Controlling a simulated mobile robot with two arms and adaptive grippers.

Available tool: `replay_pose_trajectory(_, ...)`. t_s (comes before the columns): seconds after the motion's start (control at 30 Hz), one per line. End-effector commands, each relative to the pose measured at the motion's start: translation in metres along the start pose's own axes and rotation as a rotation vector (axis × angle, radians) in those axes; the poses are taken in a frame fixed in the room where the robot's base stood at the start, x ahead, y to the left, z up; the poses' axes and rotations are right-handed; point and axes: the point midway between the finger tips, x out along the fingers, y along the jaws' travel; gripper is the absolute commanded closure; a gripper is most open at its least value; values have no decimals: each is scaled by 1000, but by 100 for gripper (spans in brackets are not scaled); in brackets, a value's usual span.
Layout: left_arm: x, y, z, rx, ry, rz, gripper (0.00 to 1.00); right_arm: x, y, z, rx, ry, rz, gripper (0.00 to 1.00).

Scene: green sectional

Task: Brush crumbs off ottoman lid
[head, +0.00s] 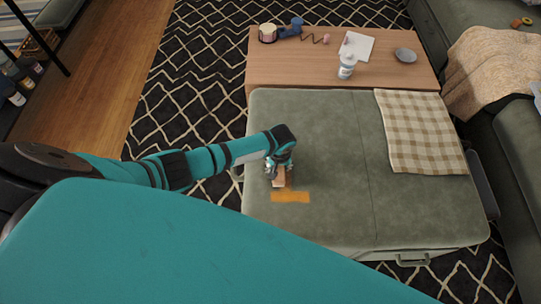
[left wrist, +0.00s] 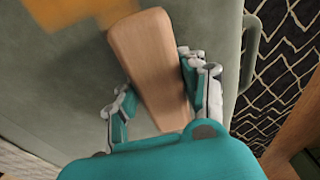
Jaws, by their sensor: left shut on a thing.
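The grey-green ottoman lid (head: 335,130) fills the middle of the head view. My left gripper (head: 277,172) is over its left part, shut on a wooden brush handle (head: 279,183). In the left wrist view the handle (left wrist: 150,50) lies between the two fingers (left wrist: 152,84), its broad end pointing away from the palm. An orange patch (head: 290,197) is on the lid just in front of the handle; it is blurred in the left wrist view (left wrist: 75,12). I cannot make out bristles or single crumbs. My right gripper is not in view.
A checked cloth (head: 420,130) covers the lid's back right. Behind stands a wooden table (head: 290,65) with a white bottle (head: 347,66), a grey bowl (head: 405,55), paper and a blue object. A green sofa (head: 520,140) is at right. The lid's middle is clear.

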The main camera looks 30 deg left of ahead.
Motion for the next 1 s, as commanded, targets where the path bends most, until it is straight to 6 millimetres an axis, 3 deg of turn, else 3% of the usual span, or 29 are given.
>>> replay_pose_trajectory(0.17, 0, 14, 0, 0, 1, 2, 84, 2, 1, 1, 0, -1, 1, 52)
replay_pose_trajectory(0.57, 0, 19, -1, 0, 1, 2, 84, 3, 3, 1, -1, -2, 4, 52)
replay_pose_trajectory(1.0, 3, 62, 0, 1, 1, 4, 84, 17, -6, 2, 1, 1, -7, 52)
